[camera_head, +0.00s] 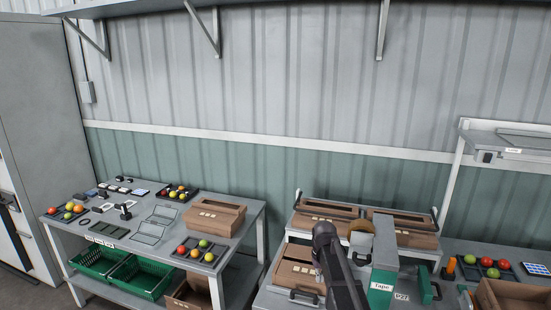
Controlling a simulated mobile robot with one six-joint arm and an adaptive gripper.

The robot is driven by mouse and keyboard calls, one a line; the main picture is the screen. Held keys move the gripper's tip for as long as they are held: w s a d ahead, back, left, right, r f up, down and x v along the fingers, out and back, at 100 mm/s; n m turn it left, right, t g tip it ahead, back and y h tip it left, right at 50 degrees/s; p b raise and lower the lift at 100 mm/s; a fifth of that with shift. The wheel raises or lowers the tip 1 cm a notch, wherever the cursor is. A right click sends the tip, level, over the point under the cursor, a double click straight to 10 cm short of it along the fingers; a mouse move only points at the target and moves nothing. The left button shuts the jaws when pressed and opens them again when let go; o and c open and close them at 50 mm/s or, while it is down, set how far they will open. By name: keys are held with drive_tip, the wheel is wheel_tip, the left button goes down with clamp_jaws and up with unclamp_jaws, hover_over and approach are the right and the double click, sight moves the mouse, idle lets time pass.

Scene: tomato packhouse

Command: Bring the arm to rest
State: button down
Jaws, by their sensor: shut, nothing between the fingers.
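My arm (344,278) shows as a dark link in the lower middle. It rises from the bottom edge to a rounded dark joint (325,232) in front of the right-hand bench. My gripper cannot be made out in this view. The joint and link cover part of the bench and part of a cardboard box (290,272) behind them.
A green tape dispenser (383,268) stands close right of my arm, with cardboard boxes (410,238) behind. The left table (238,243) carries trays of tomatoes, small tools and a box. Green crates (137,277) sit below. A shelf (150,8) runs overhead.

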drive_tip(key=s+d+m, duration=0.1)
drive_tip(key=s, duration=1.9)
drive_tip(key=shift+d, duration=0.2)
